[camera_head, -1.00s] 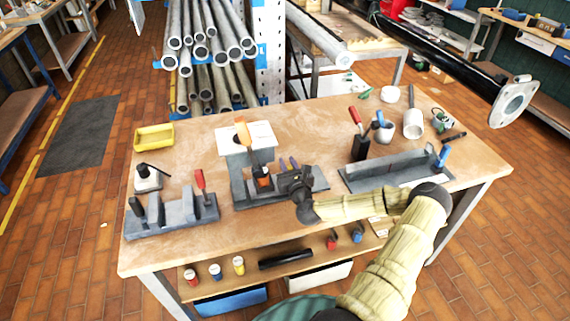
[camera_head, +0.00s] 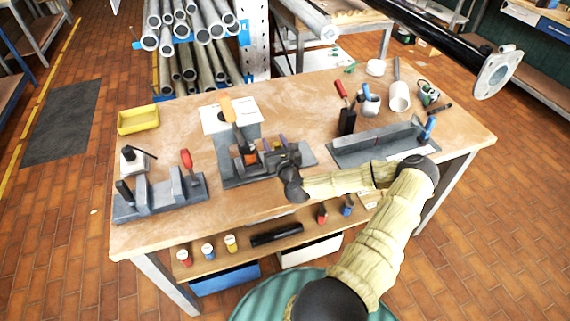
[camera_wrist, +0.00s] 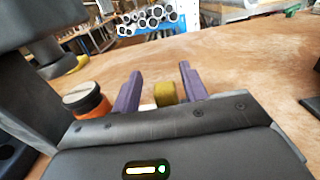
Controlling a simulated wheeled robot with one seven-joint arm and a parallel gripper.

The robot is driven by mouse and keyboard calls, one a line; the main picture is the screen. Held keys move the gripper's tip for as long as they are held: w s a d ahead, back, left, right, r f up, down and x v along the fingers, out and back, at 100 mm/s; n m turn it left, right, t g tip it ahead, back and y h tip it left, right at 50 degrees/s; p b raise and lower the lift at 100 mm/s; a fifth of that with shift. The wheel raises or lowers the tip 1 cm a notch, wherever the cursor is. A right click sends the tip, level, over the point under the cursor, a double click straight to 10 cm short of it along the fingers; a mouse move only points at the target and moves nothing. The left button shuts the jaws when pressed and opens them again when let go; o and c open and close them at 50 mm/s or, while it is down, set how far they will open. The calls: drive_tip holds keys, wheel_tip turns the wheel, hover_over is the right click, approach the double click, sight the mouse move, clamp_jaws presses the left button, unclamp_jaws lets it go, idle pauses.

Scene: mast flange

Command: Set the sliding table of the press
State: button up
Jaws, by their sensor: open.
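The press (camera_head: 230,145) stands at the middle of the bench, with a grey base, a white plate at its back and an orange-handled lever (camera_head: 229,112). An orange cylinder with a dark cap (camera_wrist: 87,100) sits under the press head. My gripper (camera_head: 276,143) is at the right side of the press, with its two purple fingers apart. In the wrist view, a small yellow knob-like piece (camera_wrist: 165,92) shows between the fingers (camera_wrist: 160,85); I cannot tell whether they touch it. I cannot make out the sliding table for certain; my gripper body hides part of the base.
A grey fixture with a red handle (camera_head: 187,160) is at the left, with a yellow bin (camera_head: 138,119) behind. A flanged pipe (camera_head: 495,75) reaches in at upper right.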

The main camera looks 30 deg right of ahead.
drive_tip(key=b+v, duration=0.1)
drive_tip(key=v, duration=1.3)
drive_tip(key=shift+d, duration=0.15)
drive_tip(key=shift+s+r+p, duration=0.2)
drive_tip(key=shift+r+p, duration=0.1)
drive_tip(key=shift+p, duration=0.25)
drive_tip(key=shift+s+a+f+p, duration=0.1)
drive_tip(key=shift+s+a+p, duration=0.05)
drive_tip(key=shift+s+p, duration=0.4)
drive_tip(key=shift+s+a+f+p, duration=0.15)
drive_tip(key=shift+s+p, duration=0.25)
drive_tip(key=shift+p, duration=0.2)
drive_tip(key=shift+a+f, duration=0.1)
drive_tip(key=shift+a, duration=0.05)
